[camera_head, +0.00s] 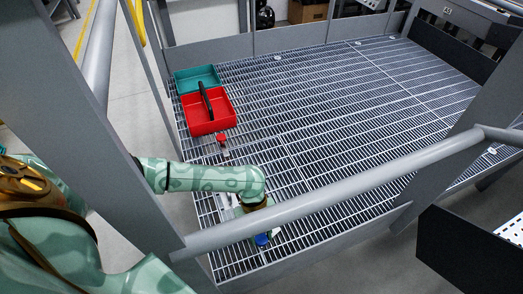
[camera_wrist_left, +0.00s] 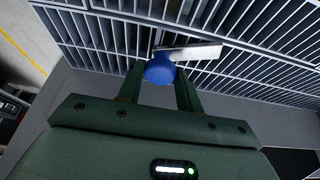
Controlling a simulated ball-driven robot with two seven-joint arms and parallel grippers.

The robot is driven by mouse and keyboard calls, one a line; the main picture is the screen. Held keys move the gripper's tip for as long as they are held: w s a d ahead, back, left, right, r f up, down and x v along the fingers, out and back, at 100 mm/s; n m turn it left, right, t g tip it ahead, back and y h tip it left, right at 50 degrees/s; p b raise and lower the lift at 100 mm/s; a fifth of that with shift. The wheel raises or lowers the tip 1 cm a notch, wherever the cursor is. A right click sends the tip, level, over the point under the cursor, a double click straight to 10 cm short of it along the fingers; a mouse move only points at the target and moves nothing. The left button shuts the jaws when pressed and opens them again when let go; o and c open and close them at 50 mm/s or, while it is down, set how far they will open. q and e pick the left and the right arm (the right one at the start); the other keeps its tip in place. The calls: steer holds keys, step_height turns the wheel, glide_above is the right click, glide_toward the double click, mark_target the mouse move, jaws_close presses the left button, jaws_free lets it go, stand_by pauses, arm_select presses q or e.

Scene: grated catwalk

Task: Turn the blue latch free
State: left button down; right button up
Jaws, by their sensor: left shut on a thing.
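The blue latch (camera_head: 262,240) sits low at the near edge of the grated catwalk, just below the handrail in the head view. In the left wrist view it shows as a round blue knob (camera_wrist_left: 160,69) with a flat pale metal bar (camera_wrist_left: 195,52) reaching to the right. My left gripper (camera_wrist_left: 160,76) is shut on the blue knob, one dark green finger on each side. In the head view, the grey handrail partly hides this gripper. My right gripper is not in view.
A grey handrail (camera_head: 350,192) crosses in front of my left forearm. A red knob (camera_head: 221,138) stands on the grating farther back, near an open red tray (camera_head: 212,127) and a teal tray (camera_head: 197,78). The grating (camera_head: 330,110) to the right is mostly clear.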

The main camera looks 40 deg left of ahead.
arm_select(q)
steer(key=shift+m+g+y, duration=0.3)
steer(key=shift+m+y, duration=0.1)
steer(key=shift+m, duration=0.7)
steer(key=shift+w+m+b, duration=0.1)
steer(key=shift+m+b, duration=0.25)
steer(key=shift+m, duration=0.55)
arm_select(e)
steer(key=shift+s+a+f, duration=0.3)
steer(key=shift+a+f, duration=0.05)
arm_select(q)
steer(key=shift+y, duration=0.3)
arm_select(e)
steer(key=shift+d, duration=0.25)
arm_select(q)
steer(key=c, duration=0.9)
jaws_free()
steer(key=shift+c, duration=0.2)
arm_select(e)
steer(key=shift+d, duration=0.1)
